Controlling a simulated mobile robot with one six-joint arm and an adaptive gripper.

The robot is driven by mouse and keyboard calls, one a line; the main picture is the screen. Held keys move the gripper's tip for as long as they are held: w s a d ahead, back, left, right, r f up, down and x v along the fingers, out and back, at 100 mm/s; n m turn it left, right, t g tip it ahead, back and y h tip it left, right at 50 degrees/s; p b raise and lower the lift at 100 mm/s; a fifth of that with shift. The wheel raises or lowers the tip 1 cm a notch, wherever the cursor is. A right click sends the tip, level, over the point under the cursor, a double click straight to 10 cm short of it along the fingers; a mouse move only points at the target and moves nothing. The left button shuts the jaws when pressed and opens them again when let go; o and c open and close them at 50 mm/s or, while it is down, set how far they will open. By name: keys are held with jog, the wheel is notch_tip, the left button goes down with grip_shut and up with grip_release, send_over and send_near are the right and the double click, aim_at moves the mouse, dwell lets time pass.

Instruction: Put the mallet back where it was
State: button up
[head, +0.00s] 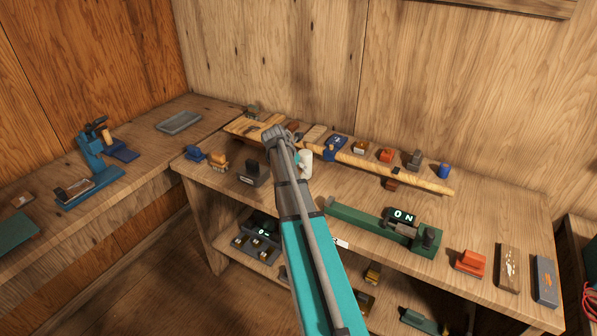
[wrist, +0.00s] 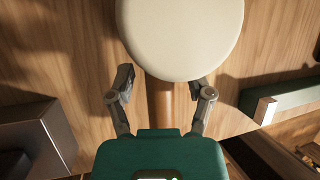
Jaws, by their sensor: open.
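The mallet has a cream round head (wrist: 182,35) and a brown wooden handle (wrist: 162,105). In the wrist view the head fills the upper middle, and the handle runs down from it between the fingers of my gripper (wrist: 164,86). The fingers are open, with a visible gap on each side of the handle. In the head view the pale mallet head (head: 305,163) shows just right of the end of my arm, over the workbench. My arm hides the handle and most of my gripper there. I cannot tell whether the mallet touches the bench.
The workbench (head: 470,210) holds a long wooden rod (head: 390,175), a green tool with an "ON" display (head: 370,225), a dark block (head: 255,174) and several small blocks. A blue vise-like tool (head: 88,160) stands on the left bench. A lower shelf holds more items.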

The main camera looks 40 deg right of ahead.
jog(key=shift+r, duration=0.1)
jog(key=p+v, duration=0.4)
jog(key=v, duration=0.1)
jog(key=shift+r+p, duration=0.15)
jog(key=shift+p, duration=0.25)
jog(key=p+v, duration=0.6)
jog(key=shift+a+r, duration=0.2)
jog(key=shift+r, duration=0.15)
dwell(0.6)
jog(key=s+a+m+y, duration=0.2)
jog(key=s+a+m, duration=0.3)
jog(key=a, duration=0.6)
jog(key=s+a+f+m+y, duration=0.1)
jog(key=s+a+m, duration=0.4)
jog(key=a+m, duration=0.5)
jog(key=s+a+f+m+t+y, duration=0.1)
jog(key=s+a+m, duration=0.5)
jog(key=a, duration=0.6)
jog(key=shift+a+m+y, duration=0.35)
jog(key=shift+m+y, duration=0.45)
jog(key=shift+m, duration=0.3)
jog(key=shift+f, duration=0.1)
